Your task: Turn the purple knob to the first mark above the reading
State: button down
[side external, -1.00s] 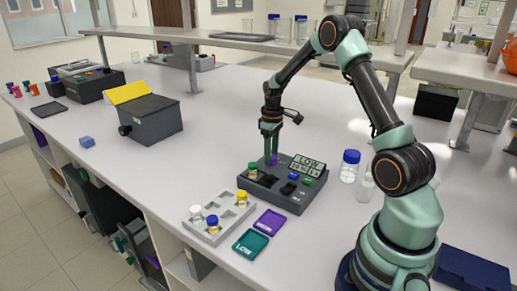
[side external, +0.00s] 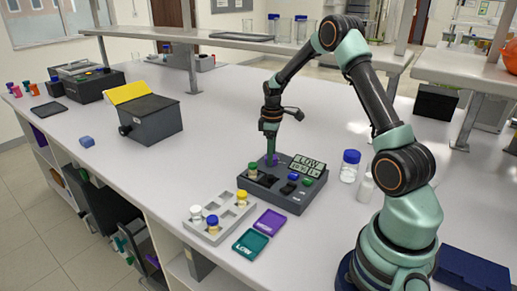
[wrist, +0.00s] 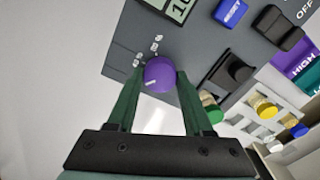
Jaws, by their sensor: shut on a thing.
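The purple knob (wrist: 159,72) sits on the dark grey control box (side external: 285,196), with a pale pointer line on its top. Several small white marks with labels (wrist: 149,49) lie on the panel beside it; their text is too small to read. My gripper (wrist: 159,82) is shut on the knob, one green finger on each side. In the side view my gripper (side external: 271,154) points straight down at the box, and the knob is mostly hidden by the fingers. The display (side external: 307,166) shows LOW on top; its lower line is too small to read surely.
A vial (side external: 252,170) stands in the box, near blue (side external: 293,176) and green buttons. In front are a grey rack (side external: 200,225) with capped vials, a purple tray (side external: 270,222) and a teal LOW tray (side external: 250,242). A blue-capped bottle (side external: 350,167) stands right.

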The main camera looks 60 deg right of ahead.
jog(key=shift+r, duration=0.1)
jog(key=shift+c, duration=1.5)
grip_release()
notch_tip(320, 180, up, 12)
